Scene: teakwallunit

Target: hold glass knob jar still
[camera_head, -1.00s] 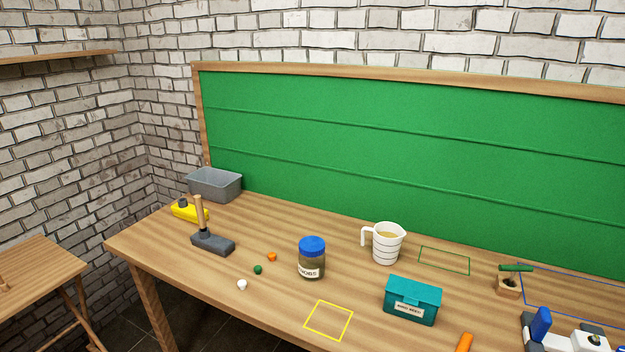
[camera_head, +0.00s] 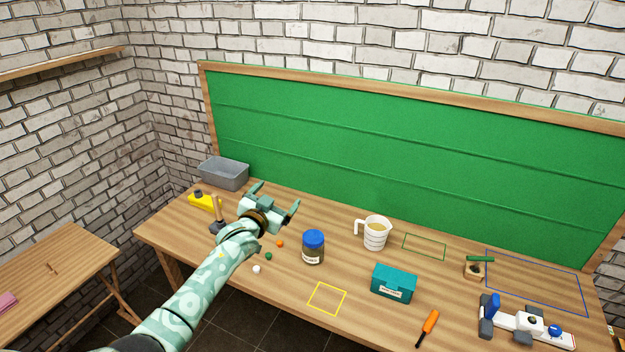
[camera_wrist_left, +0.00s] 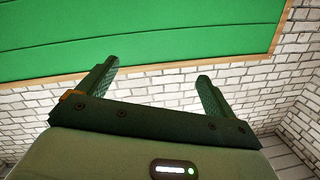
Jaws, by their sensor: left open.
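The glass knob jar (camera_head: 313,249) stands upright on the wooden workbench (camera_head: 365,300), with a blue lid and a white label on its front. My left gripper (camera_head: 277,196) is open and empty, raised in the air to the left of the jar and apart from it. In the left wrist view my left gripper (camera_wrist_left: 158,80) shows two spread fingers with only the green board and brick wall beyond. The jar is not in the wrist view. My right gripper is not in view.
Small white, green and orange knobs (camera_head: 280,243) lie left of the jar. A hammer (camera_head: 216,222) is partly behind my arm. A yellow outline (camera_head: 327,298) marks clear bench in front.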

